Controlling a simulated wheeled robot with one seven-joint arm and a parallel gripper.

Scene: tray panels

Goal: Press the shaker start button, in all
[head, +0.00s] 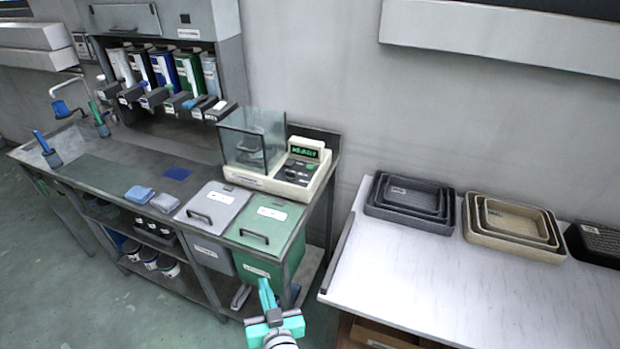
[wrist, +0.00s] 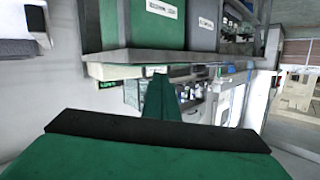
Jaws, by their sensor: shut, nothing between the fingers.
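A cream machine (head: 300,172) with a clear glass box (head: 250,145), a lit green display and a panel of dark and green keys stands at the right end of the grey bench. I cannot tell from its labels whether it is the shaker or which key is the start button. Its lit display also shows in the wrist view (wrist: 108,84). My teal gripper (head: 265,288) is shut and empty, low in front of the bench's right end, apart from the machine. Its shut fingers (wrist: 160,98) point forward in the wrist view.
The grey bench (head: 110,178) carries blue cloths (head: 140,193) and has a grey lid (head: 212,207) and a green lid (head: 265,222) at its right. A dispenser rack with several bottles stands behind. A white table (head: 470,280) with nested trays (head: 410,203) is at right.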

